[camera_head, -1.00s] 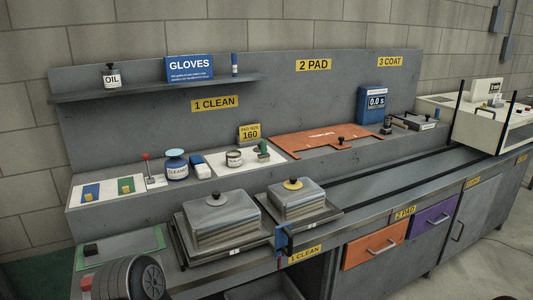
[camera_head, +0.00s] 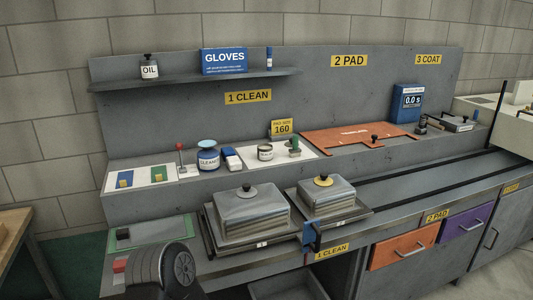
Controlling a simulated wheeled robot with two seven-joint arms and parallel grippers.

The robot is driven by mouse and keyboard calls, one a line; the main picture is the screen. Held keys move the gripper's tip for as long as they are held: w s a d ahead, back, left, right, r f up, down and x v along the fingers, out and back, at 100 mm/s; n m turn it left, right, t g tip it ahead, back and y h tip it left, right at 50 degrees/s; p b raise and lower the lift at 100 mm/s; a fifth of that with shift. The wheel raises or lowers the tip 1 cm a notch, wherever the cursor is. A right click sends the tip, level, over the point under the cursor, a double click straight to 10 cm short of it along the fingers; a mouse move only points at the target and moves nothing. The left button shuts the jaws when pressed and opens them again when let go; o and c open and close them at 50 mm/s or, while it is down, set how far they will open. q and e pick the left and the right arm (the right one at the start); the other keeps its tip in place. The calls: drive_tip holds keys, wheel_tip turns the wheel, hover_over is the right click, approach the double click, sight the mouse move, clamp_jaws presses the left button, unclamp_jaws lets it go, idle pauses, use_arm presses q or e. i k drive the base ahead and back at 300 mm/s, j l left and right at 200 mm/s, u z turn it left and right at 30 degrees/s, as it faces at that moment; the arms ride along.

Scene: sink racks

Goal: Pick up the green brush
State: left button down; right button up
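A green flat piece with a small tan block on it (camera_head: 157,172) lies on the right half of a white board on the raised ledge, beside a similar blue piece (camera_head: 124,182). A small upright tool with a green handle (camera_head: 295,147) stands farther right on another white board. Either could be the green brush; they are too small to tell. Neither gripper is in view, and nothing touches these things. A dark ribbed round part at the bottom left looks like part of my own arm.
A red-knobbed lever (camera_head: 181,160), a blue-lidded cleaner jar (camera_head: 208,157) and a tin (camera_head: 265,152) stand on the ledge. Two lidded metal trays, left (camera_head: 249,211) and right (camera_head: 325,193), sit on the lower counter. A wooden table (camera_head: 14,232) shows at far left.

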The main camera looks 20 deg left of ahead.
sight(295, 151)
drive_tip(key=i+l, duration=0.2)
drive_tip(key=l, duration=0.15)
drive_tip(key=i+l, duration=0.2)
drive_tip(key=l, duration=0.2)
drive_tip(key=i+l, duration=0.2)
drive_tip(key=l, duration=0.15)
drive_tip(key=i+l, duration=0.2)
drive_tip(key=l, duration=0.2)
drive_tip(key=i+l, duration=0.2)
drive_tip(key=l, duration=0.15)
drive_tip(key=i+l, duration=0.2)
drive_tip(key=l, duration=0.2)
